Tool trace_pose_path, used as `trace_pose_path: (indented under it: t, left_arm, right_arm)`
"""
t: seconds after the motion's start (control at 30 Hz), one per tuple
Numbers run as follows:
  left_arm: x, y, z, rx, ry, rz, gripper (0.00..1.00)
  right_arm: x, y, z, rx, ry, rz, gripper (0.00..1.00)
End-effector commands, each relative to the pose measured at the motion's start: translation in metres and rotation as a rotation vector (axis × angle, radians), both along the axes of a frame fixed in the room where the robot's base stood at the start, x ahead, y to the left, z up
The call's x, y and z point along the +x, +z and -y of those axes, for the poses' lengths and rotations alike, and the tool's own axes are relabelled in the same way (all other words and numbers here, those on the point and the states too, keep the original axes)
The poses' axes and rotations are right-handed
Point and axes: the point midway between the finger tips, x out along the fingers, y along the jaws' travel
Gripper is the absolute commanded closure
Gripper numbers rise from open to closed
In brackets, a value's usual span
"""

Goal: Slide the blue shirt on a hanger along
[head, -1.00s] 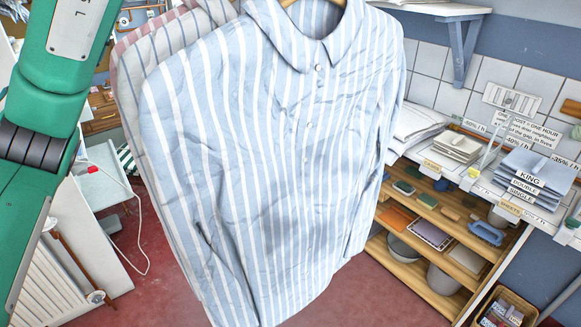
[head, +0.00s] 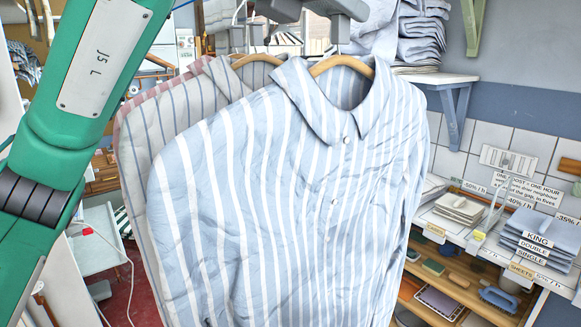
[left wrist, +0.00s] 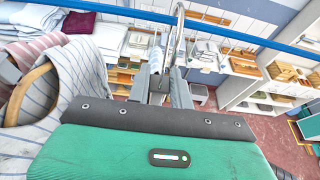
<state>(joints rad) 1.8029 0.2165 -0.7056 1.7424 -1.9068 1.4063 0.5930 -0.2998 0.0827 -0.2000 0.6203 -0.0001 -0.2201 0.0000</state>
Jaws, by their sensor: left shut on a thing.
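The blue and white striped shirt (head: 300,200) hangs from a wooden hanger (head: 343,66) in the middle of the head view. My left gripper (head: 335,16) is at the top, directly above its collar, shut at the hanger's hook. The blue shirt cannot be clearly made out there. My right gripper is in neither view.
A grey striped shirt (head: 160,130) hangs close behind the blue one on the left, with a pink edge behind it. At right are a shelf bracket (head: 456,110) and a counter with labelled folded linen (head: 540,240). Red floor shows at lower left.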

Motion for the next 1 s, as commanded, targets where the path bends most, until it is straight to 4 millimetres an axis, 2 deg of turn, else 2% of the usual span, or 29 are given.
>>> trace_pose_path:
  t: [0.53,1.0]
  left_arm:
    - [-0.005,0.0,0.004,-0.001,0.0,0.001,1.0]
    - [-0.027,0.003,0.019,0.0,-0.001,0.001,1.0]
  right_arm:
    - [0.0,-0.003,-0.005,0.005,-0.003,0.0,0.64]
    - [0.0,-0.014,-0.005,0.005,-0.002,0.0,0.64]
